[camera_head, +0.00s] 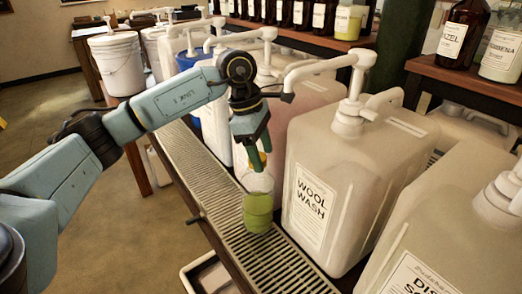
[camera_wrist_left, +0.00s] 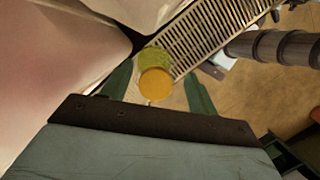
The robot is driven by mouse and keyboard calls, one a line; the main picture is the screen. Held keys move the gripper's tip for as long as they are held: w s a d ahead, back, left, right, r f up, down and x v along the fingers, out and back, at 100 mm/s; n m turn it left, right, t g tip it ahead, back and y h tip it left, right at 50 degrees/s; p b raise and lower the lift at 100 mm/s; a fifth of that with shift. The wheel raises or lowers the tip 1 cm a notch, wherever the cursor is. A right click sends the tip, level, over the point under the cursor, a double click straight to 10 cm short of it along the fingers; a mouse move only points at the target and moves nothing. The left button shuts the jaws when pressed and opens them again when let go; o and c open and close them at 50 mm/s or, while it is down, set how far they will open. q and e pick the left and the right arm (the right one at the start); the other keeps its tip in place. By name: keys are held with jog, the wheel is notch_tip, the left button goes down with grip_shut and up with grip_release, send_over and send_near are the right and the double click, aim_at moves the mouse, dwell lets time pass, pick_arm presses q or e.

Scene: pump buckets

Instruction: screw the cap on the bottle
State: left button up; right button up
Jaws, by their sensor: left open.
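A clear bottle with green liquid (camera_head: 258,212) stands upright on the slatted metal rack, beside the Wool Wash container. A yellow-orange cap (camera_head: 262,160) shows above it at my left gripper (camera_head: 255,150), which points down from above. In the left wrist view the round cap (camera_wrist_left: 156,84) lies between the two open green fingers (camera_wrist_left: 160,88), with a gap on the right finger's side. The green of the bottle (camera_wrist_left: 157,58) shows just behind the cap. I cannot tell whether the cap is seated on the neck. My right gripper is not in view.
The large Wool Wash container (camera_head: 350,180) with a white pump stands close to the right of the bottle. More pump containers line the bench on both sides. The slatted rack (camera_head: 285,265) is bare in front of the bottle. Brown bottles (camera_head: 465,35) stand on the shelf behind.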

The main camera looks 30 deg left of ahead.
pick_arm(q)
jog(key=n, duration=0.2)
jog(key=n+t, duration=0.1)
jog(key=n, duration=0.1)
jog(key=shift+w+a+f, duration=0.1)
jog(key=shift+w+a, duration=0.1)
jog(key=shift+a, duration=0.2)
jog(key=shift+s+d+n+t+y, duration=0.15)
jog(key=shift+n+t+y, duration=0.2)
jog(key=shift+n, duration=0.75)
jog(key=n+y, duration=0.1)
jog(key=n, duration=0.5)
jog(key=shift+t+y, duration=0.35)
jog(key=c, duration=1.1)
